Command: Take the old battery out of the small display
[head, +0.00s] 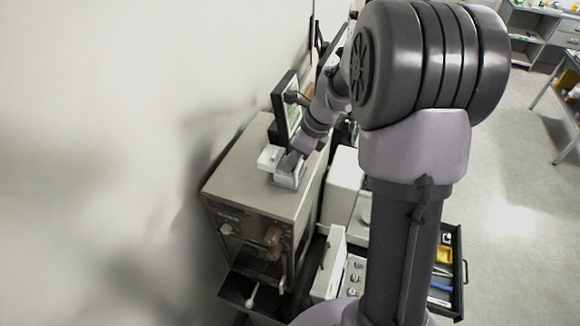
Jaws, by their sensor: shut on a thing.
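My gripper (286,168) points down over the top of a grey cabinet, at a small pale device (290,180) that may be the small display. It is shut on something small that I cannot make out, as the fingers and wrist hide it. The old battery cannot be told apart in this view. A white box-like piece (269,157) sits just left of the gripper, close beside the pale device. Whether the gripper's tips are inside the device or just above it is not clear.
The grey cabinet (240,170) stands by the wall, with a dark-framed screen (285,105) upright at its back. White equipment (342,185) stands to its right. An open drawer (457,270) holds a yellow item and tools. Floor (510,200) is clear at right.

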